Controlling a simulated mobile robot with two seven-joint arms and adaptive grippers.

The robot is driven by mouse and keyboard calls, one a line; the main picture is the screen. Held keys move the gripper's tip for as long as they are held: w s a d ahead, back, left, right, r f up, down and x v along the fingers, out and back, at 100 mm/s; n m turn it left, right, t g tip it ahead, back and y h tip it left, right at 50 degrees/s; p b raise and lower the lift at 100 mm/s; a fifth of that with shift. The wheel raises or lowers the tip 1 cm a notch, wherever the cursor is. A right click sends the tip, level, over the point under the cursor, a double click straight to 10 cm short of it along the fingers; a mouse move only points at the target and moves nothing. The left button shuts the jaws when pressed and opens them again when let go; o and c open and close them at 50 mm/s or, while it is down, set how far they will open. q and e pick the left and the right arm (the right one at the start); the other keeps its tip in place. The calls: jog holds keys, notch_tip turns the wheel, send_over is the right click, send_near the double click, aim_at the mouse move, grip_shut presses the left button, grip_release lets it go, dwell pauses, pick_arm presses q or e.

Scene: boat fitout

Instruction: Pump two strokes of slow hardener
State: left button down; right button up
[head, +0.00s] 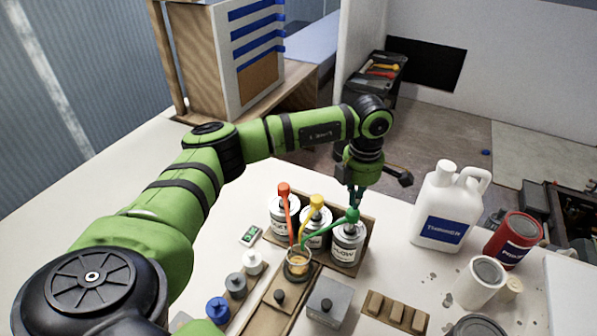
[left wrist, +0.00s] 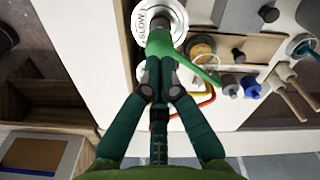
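The slow hardener can (head: 347,245) is white, marked SLOW, and has a green pump (head: 350,215) whose spout reaches left toward a small cup with amber contents (head: 298,262). My left gripper (head: 355,201) points down at the green pump head from above. In the left wrist view its fingers (left wrist: 160,62) are together at the green pump head (left wrist: 162,42), with no visible gap between them. I cannot tell whether the tips touch the head. The SLOW label (left wrist: 150,22) shows beyond the pump. My right gripper is in neither view.
Cans with red (head: 283,188) and yellow (head: 317,201) pumps stand close to the left. A white thinner jug (head: 440,215) and a red can (head: 513,240) stand to the right.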

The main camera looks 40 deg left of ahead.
aim_at(353, 211)
pick_arm(q)
jog(key=shift+f, duration=0.15)
jog(key=shift+f+b, duration=1.9)
jog(key=shift+f, duration=0.4)
jog(key=shift+r, duration=0.1)
jog(key=shift+r+p, duration=1.5)
jog(key=shift+r, duration=0.9)
jog(key=shift+r, duration=0.1)
jog(key=shift+r+p, duration=0.8)
jog(key=shift+r, duration=0.6)
